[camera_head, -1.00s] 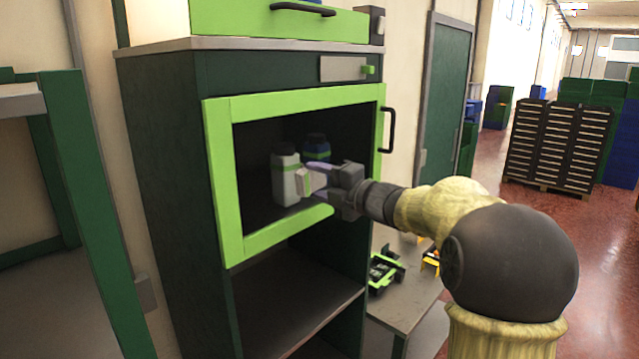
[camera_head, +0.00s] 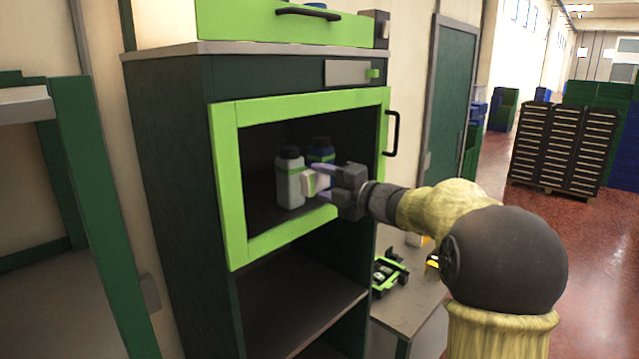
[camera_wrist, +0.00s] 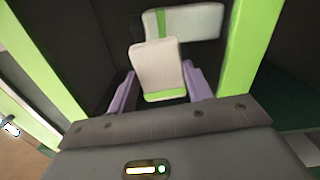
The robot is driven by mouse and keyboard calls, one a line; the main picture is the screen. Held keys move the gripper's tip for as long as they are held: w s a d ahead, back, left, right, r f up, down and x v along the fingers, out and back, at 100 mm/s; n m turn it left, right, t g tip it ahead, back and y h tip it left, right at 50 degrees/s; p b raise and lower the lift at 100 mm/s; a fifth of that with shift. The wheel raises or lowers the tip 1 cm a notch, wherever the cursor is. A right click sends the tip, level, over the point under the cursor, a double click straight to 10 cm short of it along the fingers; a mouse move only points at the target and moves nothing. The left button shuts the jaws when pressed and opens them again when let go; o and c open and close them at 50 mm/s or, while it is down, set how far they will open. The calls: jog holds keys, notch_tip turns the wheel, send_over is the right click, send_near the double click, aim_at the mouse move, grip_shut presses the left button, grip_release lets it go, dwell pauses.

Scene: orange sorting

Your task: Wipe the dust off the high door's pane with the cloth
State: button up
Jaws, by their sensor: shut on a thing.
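The high door (camera_head: 228,185) is a bright green frame around a see-through pane (camera_head: 262,150), with a black handle (camera_head: 391,132) at its right. It looks shut on the dark cabinet. My gripper (camera_head: 326,183) is in front of the pane's lower right part. Its lilac fingers are shut on a small cream cloth (camera_head: 309,181), which faces the pane. In the wrist view, the cloth (camera_wrist: 157,66) has a green band along its near edge and sits between the fingers (camera_wrist: 160,90). I cannot tell whether it touches the pane. No dust can be made out.
A white bottle (camera_head: 289,182) and a blue-and-white bottle (camera_head: 321,152) stand behind the pane. An open shelf (camera_head: 300,300) lies below. A low table (camera_head: 413,305) with a green-black item (camera_head: 386,272) stands at the right. A green rack (camera_head: 98,210) stands at the left.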

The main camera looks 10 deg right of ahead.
jog(key=shift+w+d+p, duration=0.35)
jog(key=shift+w+d, duration=0.4)
jog(key=shift+d, duration=0.35)
jog(key=shift+a, duration=0.1)
jog(key=shift+a+b, duration=0.1)
jog(key=shift+b, duration=0.2)
jog(key=shift+s+a+f+b, duration=0.1)
jog(key=shift+s+a+b, duration=0.2)
jog(key=shift+a+b, duration=0.2)
jog(key=shift+s+a+b, duration=0.75)
jog(key=shift+s+a, duration=0.1)
jog(key=shift+a, duration=0.2)
jog(key=shift+d, duration=0.1)
jog(key=shift+b+v, duration=0.8)
jog(key=shift+v, duration=2.15)
jog(key=shift+b+v, duration=0.55)
jog(key=shift+v, duration=0.95)
